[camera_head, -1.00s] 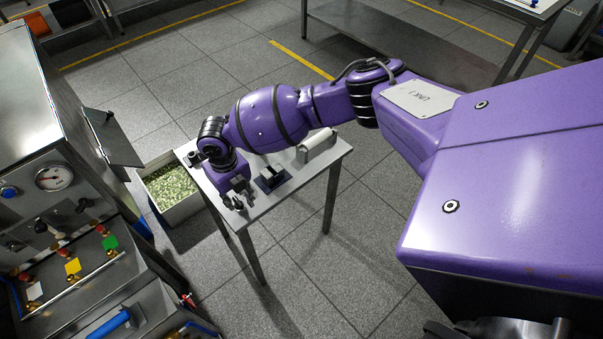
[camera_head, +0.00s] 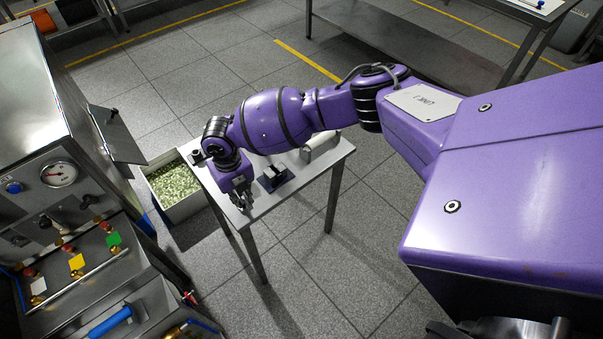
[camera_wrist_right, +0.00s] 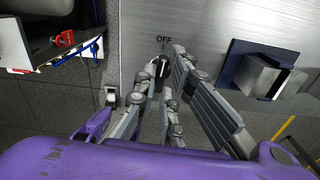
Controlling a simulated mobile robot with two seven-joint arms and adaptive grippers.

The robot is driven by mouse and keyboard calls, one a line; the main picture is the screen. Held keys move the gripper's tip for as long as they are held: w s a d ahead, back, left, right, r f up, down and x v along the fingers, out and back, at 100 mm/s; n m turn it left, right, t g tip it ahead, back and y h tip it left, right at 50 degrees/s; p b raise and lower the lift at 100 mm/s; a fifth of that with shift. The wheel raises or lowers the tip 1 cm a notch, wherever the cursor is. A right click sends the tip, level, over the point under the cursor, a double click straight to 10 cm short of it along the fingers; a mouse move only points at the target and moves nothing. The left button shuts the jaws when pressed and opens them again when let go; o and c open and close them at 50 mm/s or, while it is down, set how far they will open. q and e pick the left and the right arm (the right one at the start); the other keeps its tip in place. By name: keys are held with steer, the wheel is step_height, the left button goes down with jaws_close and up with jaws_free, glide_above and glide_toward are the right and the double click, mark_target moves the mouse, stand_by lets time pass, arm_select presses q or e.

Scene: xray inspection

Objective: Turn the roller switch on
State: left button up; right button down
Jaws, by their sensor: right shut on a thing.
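The roller switch (camera_wrist_right: 161,65) is a small dark knob on the grey metal table top, just below a printed "OFF" label in the right wrist view. The fingers cover most of it, so its exact setting is hard to tell. My right gripper (camera_wrist_right: 164,72) has its fingertips on both sides of the knob and is shut on it. In the head view, my right gripper (camera_head: 243,204) points down at the near left end of the small table (camera_head: 310,178). The knob itself is hidden there. My left gripper is not in view.
A dark blue block with a metal piece (camera_wrist_right: 258,78) stands on the table right of the switch. A pale roller-shaped part (camera_head: 320,146) lies farther back. A bin of green-white pieces (camera_head: 176,190) stands left of the table, and a valve panel (camera_head: 75,245) farther left.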

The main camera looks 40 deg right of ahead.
steer(key=m, duration=0.1)
steer(key=m+p, duration=0.1)
steer(key=m, duration=0.1)
steer(key=shift+w+r, duration=0.2)
steer(key=shift+r, duration=0.05)
steer(key=m+p, duration=0.1)
steer(key=m, duration=0.3)
steer(key=shift+m, duration=0.3)
steer(key=shift+w+m+p, duration=0.1)
steer(key=shift+m+p, duration=0.4)
steer(key=shift+m, duration=0.7)
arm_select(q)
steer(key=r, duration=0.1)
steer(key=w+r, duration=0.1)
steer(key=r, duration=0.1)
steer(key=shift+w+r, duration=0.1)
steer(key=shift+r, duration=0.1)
arm_select(e)
steer(key=shift+m, duration=0.4)
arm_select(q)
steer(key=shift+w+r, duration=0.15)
arm_select(e)
steer(key=shift+d, duration=0.1)
steer(key=c, duration=1.8)
jaws_free()
steer(key=shift+c, duration=0.2)
